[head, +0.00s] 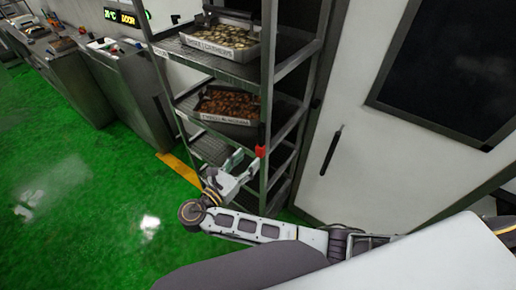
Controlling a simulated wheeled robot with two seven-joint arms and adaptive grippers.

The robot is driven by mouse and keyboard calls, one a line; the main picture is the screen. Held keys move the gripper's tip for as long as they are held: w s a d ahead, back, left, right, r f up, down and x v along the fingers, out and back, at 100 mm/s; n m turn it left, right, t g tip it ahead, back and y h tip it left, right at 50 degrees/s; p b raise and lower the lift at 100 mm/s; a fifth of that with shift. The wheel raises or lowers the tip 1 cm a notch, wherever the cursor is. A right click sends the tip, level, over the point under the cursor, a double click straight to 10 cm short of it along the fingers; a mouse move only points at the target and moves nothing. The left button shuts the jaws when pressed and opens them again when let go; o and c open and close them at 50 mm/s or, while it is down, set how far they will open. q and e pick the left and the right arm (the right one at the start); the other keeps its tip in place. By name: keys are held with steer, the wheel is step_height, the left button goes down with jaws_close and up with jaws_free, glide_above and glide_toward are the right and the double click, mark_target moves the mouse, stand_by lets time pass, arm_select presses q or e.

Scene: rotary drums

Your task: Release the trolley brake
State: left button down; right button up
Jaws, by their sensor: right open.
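The trolley (267,80) is a tall metal rack with several shelves, standing upright in the middle of the head view. A small red part (261,151), which looks like the brake handle, sits on its near upright post. My right gripper (243,164) is open and empty, just left of and slightly below the red part. I cannot tell whether a finger touches it. The arm partly hides the trolley's lower end, and its wheels cannot be made out. My left gripper is not in view.
Labelled trays of food, an upper one (222,41) and a lower one (228,104), rest on the trolley's shelves. A white door (375,165) with a dark handle (331,150) is on the right. Metal counters (133,95) stand at the left. The green floor (85,190) is clear.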

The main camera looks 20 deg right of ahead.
mark_target(258, 149)
steer(key=shift+p+x, duration=0.45)
steer(key=shift+x, duration=2.95)
jaws_close()
